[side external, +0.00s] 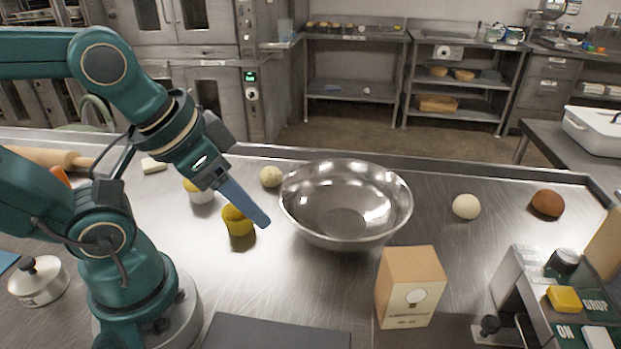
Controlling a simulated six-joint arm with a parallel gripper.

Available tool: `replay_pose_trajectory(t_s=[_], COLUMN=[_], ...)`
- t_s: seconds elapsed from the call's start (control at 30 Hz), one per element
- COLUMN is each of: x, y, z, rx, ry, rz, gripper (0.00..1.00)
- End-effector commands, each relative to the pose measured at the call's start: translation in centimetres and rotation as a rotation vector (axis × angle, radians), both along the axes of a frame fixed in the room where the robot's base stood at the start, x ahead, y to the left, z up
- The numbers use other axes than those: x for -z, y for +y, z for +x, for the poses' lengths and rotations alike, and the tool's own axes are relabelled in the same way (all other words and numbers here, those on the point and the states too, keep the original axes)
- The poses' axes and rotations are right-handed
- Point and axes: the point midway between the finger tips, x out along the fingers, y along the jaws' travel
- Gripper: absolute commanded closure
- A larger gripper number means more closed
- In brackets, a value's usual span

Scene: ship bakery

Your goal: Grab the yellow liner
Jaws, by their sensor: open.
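A yellow liner (238,226), a small cup shape, stands on the steel worktop left of the metal bowl. My gripper (256,216) reaches down to it from the upper left, with a blue finger crossing in front of its upper right side. The gripper is open. The second finger is hidden, so I cannot tell whether the liner is between the fingers or behind them.
A large steel bowl (345,240) stands close on the right. A pale dough ball (270,177) lies behind the gripper. A cardboard box (408,287) stands in front of the bowl. A cream ball (466,206) and a brown ball (546,203) lie far right. A control panel (560,300) is at front right.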

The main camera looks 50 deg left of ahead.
Motion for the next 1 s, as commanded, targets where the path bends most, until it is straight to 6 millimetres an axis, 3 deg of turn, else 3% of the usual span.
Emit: replay_pose_trajectory(t_s=[0.03, 0.1, 0.47, 0.73, 0.8, 1.0], x=[0.0, 0.0, -0.7, -5.4, -3.8, -1.5], y=[0.0, 0.0, 0.0, 0.0, 0.8, 3.9], z=[0.0, 0.0, 0.1, 0.1, -0.5, -1.5], rx=[0.000, 0.000, 0.000, 0.000, 0.104, 0.415], ry=[0.000, 0.000, -0.003, -0.006, 0.097, 0.360], rz=[0.000, 0.000, 0.000, 0.000, 0.108, 0.423], gripper=[0.27, 0.00, 0.00, 0.00, 0.00, 0.00])
